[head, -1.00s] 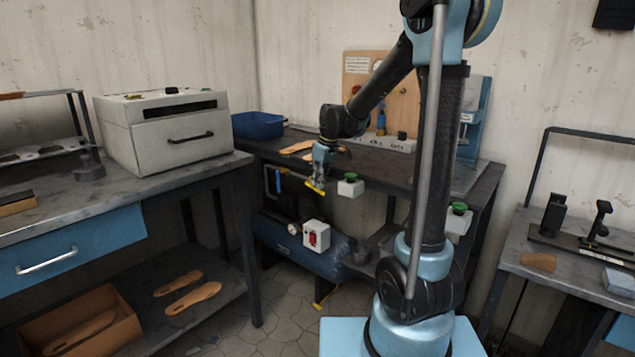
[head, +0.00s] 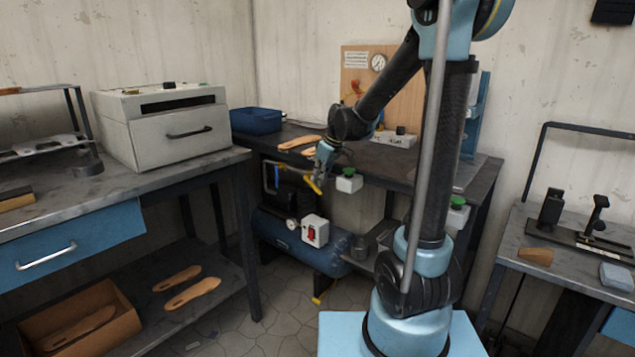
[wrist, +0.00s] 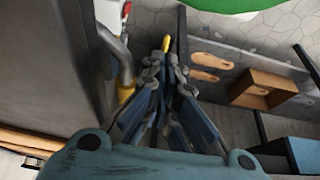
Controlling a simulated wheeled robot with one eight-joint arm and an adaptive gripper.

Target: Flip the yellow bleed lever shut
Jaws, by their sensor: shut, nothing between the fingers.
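A small yellow lever-like piece (head: 317,300) sits low at the near underside of the blue compressor tank (head: 322,260), close to the floor. My gripper (head: 317,172) is shut and empty, pointing down in front of the compressor, well above that piece. Another yellow bar (head: 313,185) shows right at my fingertips. I cannot tell whether it is a lever or part of my fingers. In the wrist view my fingers (wrist: 165,62) converge, with yellow (wrist: 166,43) just beyond their tips. Whether they touch it is unclear.
A white box with a green button (head: 348,182) hangs close right of my gripper. A white box with a red switch (head: 315,231) sits on the compressor. In the wrist view a grey pipe with a yellow collar (wrist: 125,94) runs close left. The dark bench (head: 400,160) stands behind.

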